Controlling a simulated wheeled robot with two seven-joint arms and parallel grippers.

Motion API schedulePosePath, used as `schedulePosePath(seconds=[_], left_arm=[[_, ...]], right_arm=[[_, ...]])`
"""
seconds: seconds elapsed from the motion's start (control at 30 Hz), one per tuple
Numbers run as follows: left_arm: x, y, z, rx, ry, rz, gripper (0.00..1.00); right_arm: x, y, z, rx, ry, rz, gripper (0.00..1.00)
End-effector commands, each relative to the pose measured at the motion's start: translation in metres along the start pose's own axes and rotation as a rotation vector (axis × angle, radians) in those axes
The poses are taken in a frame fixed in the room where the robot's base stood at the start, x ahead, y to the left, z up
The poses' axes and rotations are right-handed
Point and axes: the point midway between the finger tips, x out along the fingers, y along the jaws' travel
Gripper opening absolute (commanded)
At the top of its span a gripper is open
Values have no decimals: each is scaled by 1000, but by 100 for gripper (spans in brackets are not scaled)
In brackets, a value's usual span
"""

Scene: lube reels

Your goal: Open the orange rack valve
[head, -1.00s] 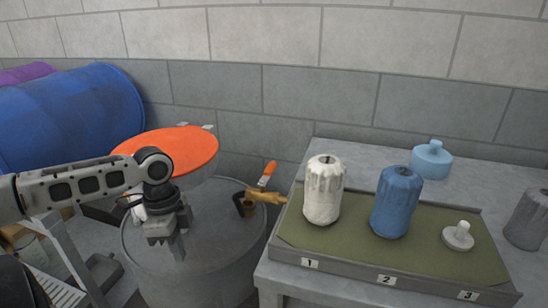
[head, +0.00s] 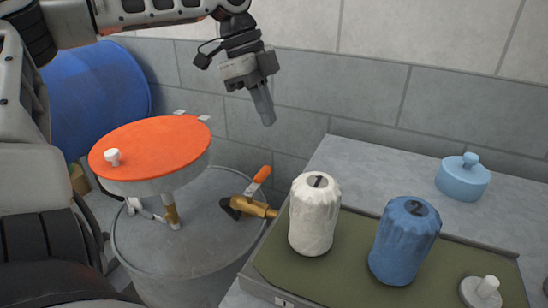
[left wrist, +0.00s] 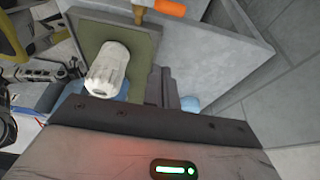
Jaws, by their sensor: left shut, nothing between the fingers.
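A brass valve (head: 249,206) with an orange lever handle (head: 258,179) sticks out between the grey drum and the table. The lever is tilted up to the right. In the left wrist view, the orange handle (left wrist: 170,8) and part of the brass body (left wrist: 137,17) show at the top edge. My left gripper (head: 264,117) is shut and empty, fingers pointing down. It hangs in front of the wall, above the lever in the picture and apart from it.
An orange disc (head: 160,145) with a white knob stands over the grey drum (head: 195,255). A white reel (head: 314,220) and a blue reel (head: 403,243) stand on a green tray (head: 345,262). A light blue lidded jar (head: 463,178) is on the table behind. A blue barrel lies at the left.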

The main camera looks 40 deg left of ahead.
Motion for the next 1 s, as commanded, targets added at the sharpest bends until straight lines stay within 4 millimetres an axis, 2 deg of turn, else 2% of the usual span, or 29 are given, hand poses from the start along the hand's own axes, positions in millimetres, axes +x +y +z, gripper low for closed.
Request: schedulePosePath(seconds=[0.17, 0.27, 0.47, 0.73, 0.83, 1.0], left_arm=[[3, 0, 1, -1, -1, 2, 0], [12, 0, 1, -2, -2, 3, 0], [49, 1, 1, -1, -3, 7, 0], [106, 2, 2, -2, -4, 6, 0], [104, 0, 19, -6, 1, 1, 0], [108, 0, 35, -4, 0, 1, 0]], right_arm=[[-2, 0, 11, -4, -25, -2, 91], [-1, 0, 12, -6, -26, -3, 91], [0, 0, 11, -6, -22, -3, 91], [1, 0, -1, -8, 4, -3, 91], [-2, 0, -7, -6, 7, -2, 91], [-2, 0, -7, -1, 7, 0, 91]])
